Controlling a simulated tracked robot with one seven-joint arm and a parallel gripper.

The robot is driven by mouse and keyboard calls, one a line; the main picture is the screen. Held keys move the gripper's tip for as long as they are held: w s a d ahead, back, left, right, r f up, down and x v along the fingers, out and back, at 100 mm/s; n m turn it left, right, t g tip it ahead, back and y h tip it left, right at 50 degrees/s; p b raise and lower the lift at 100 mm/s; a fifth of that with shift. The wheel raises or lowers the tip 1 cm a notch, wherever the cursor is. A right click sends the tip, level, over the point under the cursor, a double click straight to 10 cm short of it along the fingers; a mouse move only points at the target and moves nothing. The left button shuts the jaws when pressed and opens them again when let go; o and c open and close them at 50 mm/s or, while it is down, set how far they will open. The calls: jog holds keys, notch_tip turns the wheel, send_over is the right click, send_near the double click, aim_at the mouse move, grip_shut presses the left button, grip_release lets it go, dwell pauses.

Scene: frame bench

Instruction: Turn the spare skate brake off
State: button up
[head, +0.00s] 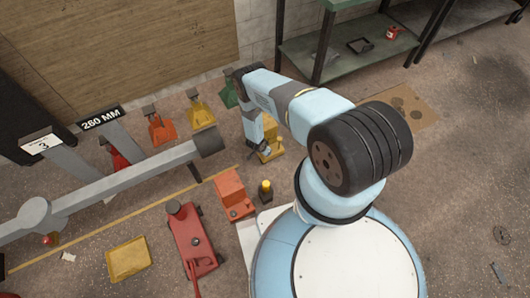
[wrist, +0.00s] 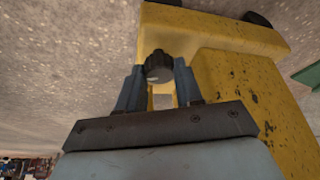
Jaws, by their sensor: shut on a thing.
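A yellow skate (wrist: 258,85) fills much of the wrist view. It also shows in the head view (head: 272,151), partly hidden by my arm and gripper. A dark ribbed knob (wrist: 159,67) on the skate sits between the two blue fingers of my gripper (wrist: 158,81). The gripper is shut on this knob, with a finger on each side. In the head view my gripper (head: 260,149) points down at the skate on the floor. The knob's markings cannot be read.
A grey beam (head: 120,185) crosses the left side. Orange (head: 161,131) and yellow (head: 202,114) skates stand behind it. A red jack (head: 191,240), a red block (head: 232,192) and a yellow box (head: 128,259) are on the near floor. A green shelf (head: 345,62) stands behind.

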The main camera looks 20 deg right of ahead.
dwell(0.4)
jog(key=o, duration=1)
jog(key=shift+o, duration=0.2)
jog(key=v, duration=1.3)
jog(key=shift+a+r, duration=0.2)
jog(key=shift+r, duration=0.05)
jog(key=shift+r, duration=0.1)
